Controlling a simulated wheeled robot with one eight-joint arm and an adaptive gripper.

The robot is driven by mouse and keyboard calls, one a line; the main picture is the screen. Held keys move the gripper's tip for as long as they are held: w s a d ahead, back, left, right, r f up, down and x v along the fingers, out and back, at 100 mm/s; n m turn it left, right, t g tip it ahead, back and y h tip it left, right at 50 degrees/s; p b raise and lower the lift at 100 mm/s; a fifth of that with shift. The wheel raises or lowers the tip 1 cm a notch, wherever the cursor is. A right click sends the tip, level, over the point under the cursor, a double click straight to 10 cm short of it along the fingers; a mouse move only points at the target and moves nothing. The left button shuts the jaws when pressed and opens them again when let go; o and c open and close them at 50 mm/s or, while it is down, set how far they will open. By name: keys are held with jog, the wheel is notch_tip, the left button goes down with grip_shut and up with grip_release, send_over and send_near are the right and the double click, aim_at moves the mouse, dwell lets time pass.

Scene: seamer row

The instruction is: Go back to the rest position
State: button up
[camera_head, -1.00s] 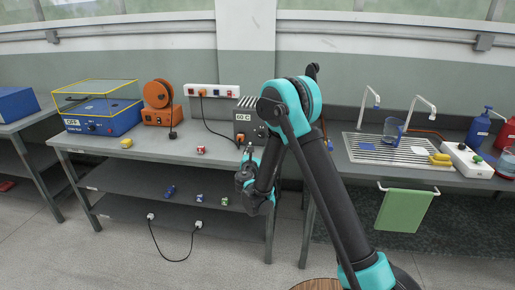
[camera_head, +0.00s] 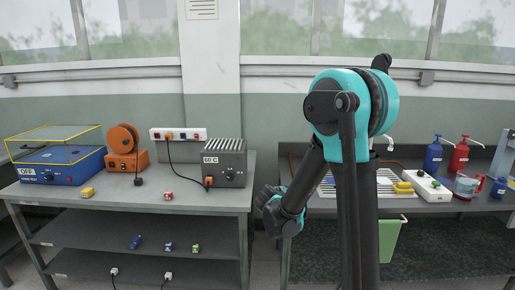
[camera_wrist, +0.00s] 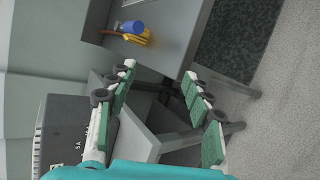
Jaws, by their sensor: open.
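My gripper (camera_head: 264,197) shows in the head view in front of the gap between the two benches, at the lower end of my folded arm. It is empty. In the wrist view my gripper (camera_wrist: 158,75) has its two green-padded fingers spread apart, with nothing between them. Behind them are bench legs and floor.
The left bench (camera_head: 120,197) carries a blue machine marked OFF (camera_head: 60,168), an orange reel (camera_head: 125,145) and a grey 60 C box (camera_head: 225,160).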

jog(key=s+d+f+m+g+y, duration=0.1)
jog(key=s+d+m+g, duration=0.2)
jog(key=s, duration=0.4)
jog(key=s+d+f+m+g+y, duration=0.1)
jog(key=s+d+f+m, duration=0.15)
jog(key=s+m, duration=0.35)
jog(key=s+d+f+m+g, duration=0.1)
jog(key=s+d+m+g, duration=0.2)
jog(key=s, duration=0.5)
jog(key=s+a+f+m+y, duration=0.1)
jog(key=s+f+m+y, duration=0.1)
jog(key=s, duration=0.7)
jog(key=m+y, duration=0.1)
jog(key=m, duration=0.1)
jog(key=shift+s+a+f+m, duration=0.15)
jog(key=shift+s+f+m, duration=0.15)
jog(key=shift+m, duration=0.1)
